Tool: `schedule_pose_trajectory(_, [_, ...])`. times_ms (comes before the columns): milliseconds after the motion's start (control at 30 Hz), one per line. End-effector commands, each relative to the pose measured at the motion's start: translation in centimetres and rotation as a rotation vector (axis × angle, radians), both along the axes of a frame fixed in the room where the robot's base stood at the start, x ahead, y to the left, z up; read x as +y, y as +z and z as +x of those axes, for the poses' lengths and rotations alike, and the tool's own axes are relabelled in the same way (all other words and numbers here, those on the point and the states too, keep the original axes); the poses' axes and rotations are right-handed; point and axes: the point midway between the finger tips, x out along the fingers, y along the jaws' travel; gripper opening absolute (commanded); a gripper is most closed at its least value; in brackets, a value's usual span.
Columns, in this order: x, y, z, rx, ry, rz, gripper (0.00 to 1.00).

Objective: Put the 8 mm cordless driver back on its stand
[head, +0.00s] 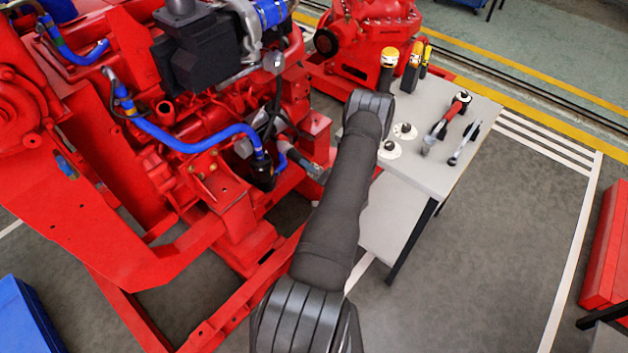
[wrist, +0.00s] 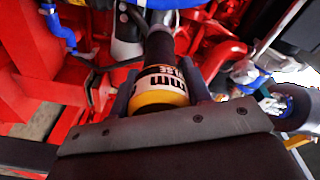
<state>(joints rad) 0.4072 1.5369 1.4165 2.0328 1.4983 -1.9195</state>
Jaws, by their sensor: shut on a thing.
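In the wrist view my gripper (wrist: 158,88) is shut on the cordless driver (wrist: 160,98). The driver has a yellow-and-white band with large dark "mm" lettering and a black body pointing away from me; its size number cannot be read. Red engine parts lie beyond it.
The grey table (head: 463,92) also holds several upright yellow-and-black tools (head: 389,60) at its back, a red-handled wrench (head: 447,120) and a slim tool (head: 465,143). The red pumpset (head: 225,190) with blue hoses (head: 190,143) fills the left.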

Motion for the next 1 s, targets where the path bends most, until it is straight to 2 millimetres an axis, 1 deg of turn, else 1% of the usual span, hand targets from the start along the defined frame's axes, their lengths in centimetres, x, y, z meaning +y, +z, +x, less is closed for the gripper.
schedule_pose_trajectory(33, [0.5,1.8,0.1,-0.005,-0.011,0.0,0.0])
schedule_pose_trajectory(200, [1.8,6.5,-0.3,-0.004,-0.061,0.002,0.0])
schedule_pose_trajectory(400, [3.4,11.6,-1.6,-0.003,-0.119,0.0,0.0])
schedule_pose_trajectory(500, [4.1,13.7,-2.5,-0.001,-0.146,-0.003,0.0])
schedule_pose_trajectory(733, [5.3,17.4,-4.5,0.006,-0.193,-0.008,0.0])
schedule_pose_trajectory(767, [5.4,17.9,-4.6,0.006,-0.193,-0.011,0.0])
schedule_pose_trajectory(800, [5.6,18.4,-3.9,0.014,-0.159,-0.021,0.0])
schedule_pose_trajectory(1000, [7.1,20.7,-2.4,0.069,0.002,-0.072,0.0])
